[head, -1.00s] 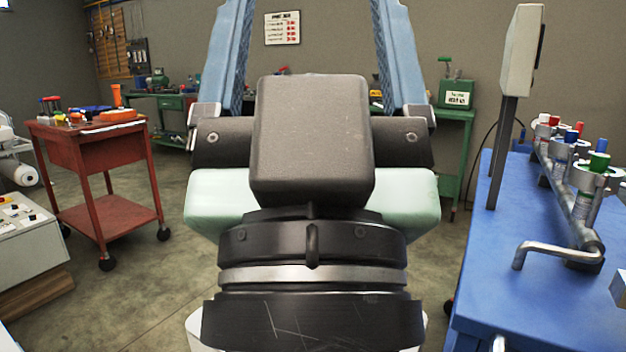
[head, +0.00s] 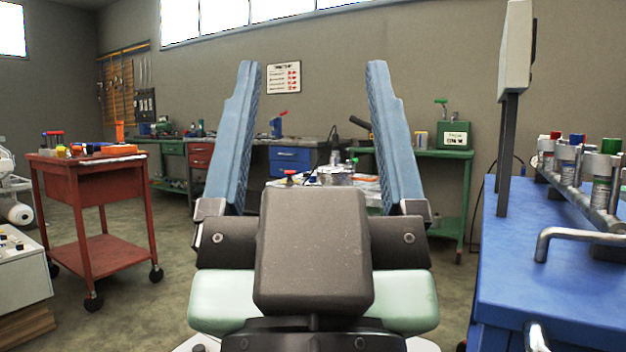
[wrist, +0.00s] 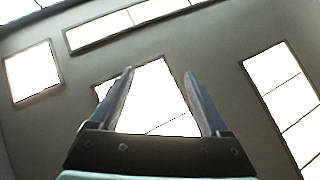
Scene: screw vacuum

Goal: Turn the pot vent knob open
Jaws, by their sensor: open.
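My gripper (head: 312,65) is in the middle of the head view, its two blue fingers pointing up, wide apart and with nothing between them. In the wrist view my gripper (wrist: 158,73) is also open and empty, against wall and bright windows. Between the fingers, far behind them in the head view, a small metallic pot-like vessel (head: 336,176) stands on a bench, partly hidden by my gripper. A small green-topped part (head: 354,161) shows on or beside it. I cannot tell which part is the vent knob or how it is turned. My gripper is far from it.
A red cart (head: 86,180) stands at the left. A blue bench (head: 560,265) at the right carries a metal rail with several colour-capped cylinders and a dark upright post (head: 507,150). Green benches and blue drawers (head: 290,162) line the back wall. Some floor is clear at left.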

